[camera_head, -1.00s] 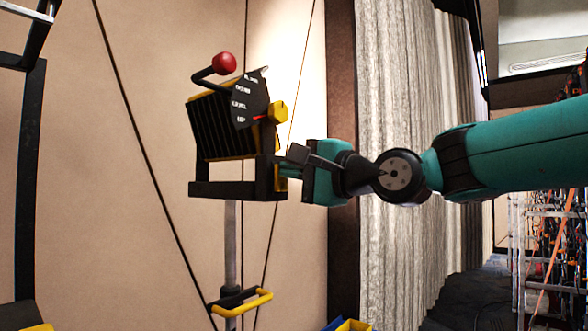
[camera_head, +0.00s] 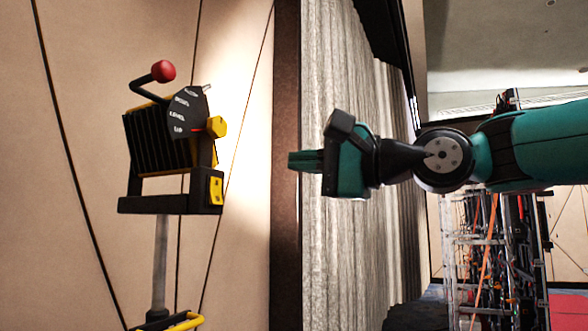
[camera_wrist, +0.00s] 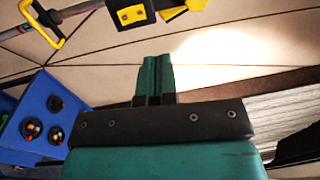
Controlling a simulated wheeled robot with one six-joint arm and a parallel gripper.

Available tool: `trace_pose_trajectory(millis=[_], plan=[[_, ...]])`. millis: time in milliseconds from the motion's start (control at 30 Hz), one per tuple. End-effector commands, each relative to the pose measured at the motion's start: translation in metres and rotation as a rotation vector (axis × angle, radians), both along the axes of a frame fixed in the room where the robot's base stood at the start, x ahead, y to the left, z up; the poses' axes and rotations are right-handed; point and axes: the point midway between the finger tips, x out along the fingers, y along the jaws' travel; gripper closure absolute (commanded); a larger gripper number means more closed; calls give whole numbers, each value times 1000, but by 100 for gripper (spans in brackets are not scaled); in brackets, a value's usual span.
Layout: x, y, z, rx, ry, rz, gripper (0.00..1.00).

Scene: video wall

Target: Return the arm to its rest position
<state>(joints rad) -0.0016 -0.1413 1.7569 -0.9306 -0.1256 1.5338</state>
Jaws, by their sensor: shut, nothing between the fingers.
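My gripper (camera_head: 306,160) is shut and empty at the end of my teal arm, in the middle of the head view, pointing left. Its closed fingers also show in the wrist view (camera_wrist: 156,78). To its left, apart from it, stands a black and yellow lever device (camera_head: 160,140) on a grey pole (camera_head: 160,262). The device has a red ball knob (camera_head: 164,71) on a bent black handle and a dial with white lettering, its red pointer near the lowest label. A clear gap lies between the fingertips and the device.
A blue panel (camera_wrist: 42,112) with dark round parts is at the left of the wrist view. A grey curtain (camera_head: 345,255) hangs behind my gripper. A rack with cables (camera_head: 490,255) stands at the right. A yellow handle (camera_head: 178,322) is low on the pole.

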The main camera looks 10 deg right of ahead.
Motion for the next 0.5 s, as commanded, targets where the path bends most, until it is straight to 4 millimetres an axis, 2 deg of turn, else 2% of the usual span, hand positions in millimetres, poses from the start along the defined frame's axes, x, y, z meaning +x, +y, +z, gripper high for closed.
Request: trace_pose_trajectory(millis=[400, 467, 500], plan=[[0, 1, -1, -4, 0, 0, 100], [0, 2, -8, -30, 2, -4, 100], [0, 3, -18, -67, 2, -8, 100]])
